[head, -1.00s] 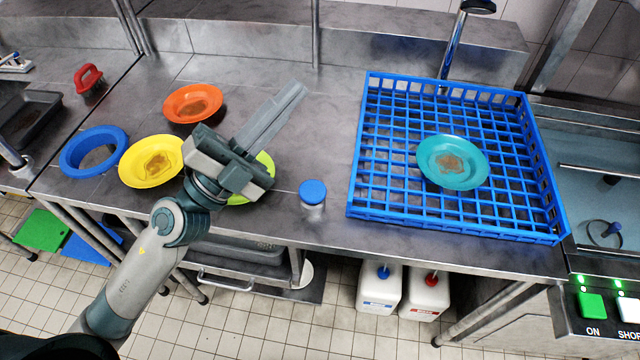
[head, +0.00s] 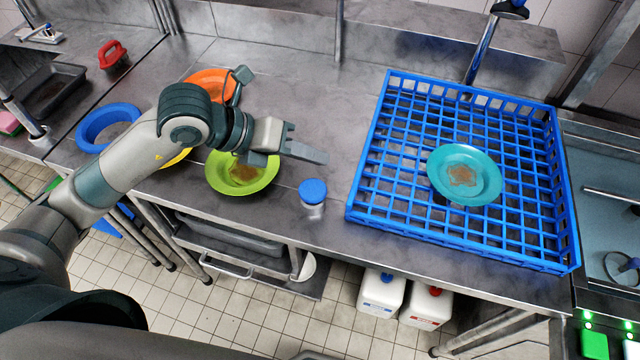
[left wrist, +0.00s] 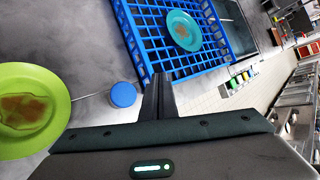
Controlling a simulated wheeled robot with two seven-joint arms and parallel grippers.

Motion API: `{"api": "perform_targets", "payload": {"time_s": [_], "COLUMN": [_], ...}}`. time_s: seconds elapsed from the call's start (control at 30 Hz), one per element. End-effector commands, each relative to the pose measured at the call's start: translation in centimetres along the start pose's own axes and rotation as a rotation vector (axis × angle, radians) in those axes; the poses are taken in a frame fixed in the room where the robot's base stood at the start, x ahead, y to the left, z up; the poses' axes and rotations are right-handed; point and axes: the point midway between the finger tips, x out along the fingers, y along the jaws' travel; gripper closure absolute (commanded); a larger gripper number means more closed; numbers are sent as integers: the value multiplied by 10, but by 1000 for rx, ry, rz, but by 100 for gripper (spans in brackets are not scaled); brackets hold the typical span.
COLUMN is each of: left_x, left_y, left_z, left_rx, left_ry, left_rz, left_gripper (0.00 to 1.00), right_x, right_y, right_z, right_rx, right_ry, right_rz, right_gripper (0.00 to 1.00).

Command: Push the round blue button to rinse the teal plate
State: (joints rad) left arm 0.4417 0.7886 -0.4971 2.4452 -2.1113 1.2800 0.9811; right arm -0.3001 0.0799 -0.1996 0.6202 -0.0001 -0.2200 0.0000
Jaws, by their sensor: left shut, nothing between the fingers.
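The round blue button (head: 313,190) tops a short metal cylinder near the counter's front edge; it also shows in the left wrist view (left wrist: 123,94). The teal plate (head: 464,174), with a brown stain, lies in the blue rack to the right; it also shows in the left wrist view (left wrist: 184,30). My left gripper (head: 322,157) is shut and empty, its fingers pointing right, up and left of the button in the head view and apart from it. In the left wrist view its fingers (left wrist: 158,84) show just right of the button. My right gripper is not in view.
The blue rack (head: 352,205) fills the counter's right part, with a faucet (head: 484,45) behind it. A stained green plate (head: 213,182), an orange plate (head: 222,78) and a blue ring (head: 84,130) lie to the left. Bare counter (head: 325,100) lies behind the button.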

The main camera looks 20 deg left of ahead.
Motion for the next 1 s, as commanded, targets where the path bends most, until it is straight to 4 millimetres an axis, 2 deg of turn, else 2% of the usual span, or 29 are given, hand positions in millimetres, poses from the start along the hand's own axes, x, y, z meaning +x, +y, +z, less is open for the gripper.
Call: {"api": "perform_targets", "payload": {"time_s": [0.1, 0.2, 0.67, 1.0], "left_x": [-4, -6, -4, 13], "left_y": [15, 20, 22, 37], "left_z": [6, 8, 6, -7], "left_rx": [7, 8, 7, 7], "left_ry": [-11, -15, -14, -13], "left_rz": [70, 94, 96, 96], "left_gripper": [100, 100, 100, 100], "right_x": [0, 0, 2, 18], "right_y": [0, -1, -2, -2], "right_z": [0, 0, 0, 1], "right_rx": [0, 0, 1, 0], "right_ry": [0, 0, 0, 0], "right_rz": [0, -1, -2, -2], "right_gripper": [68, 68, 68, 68]}}
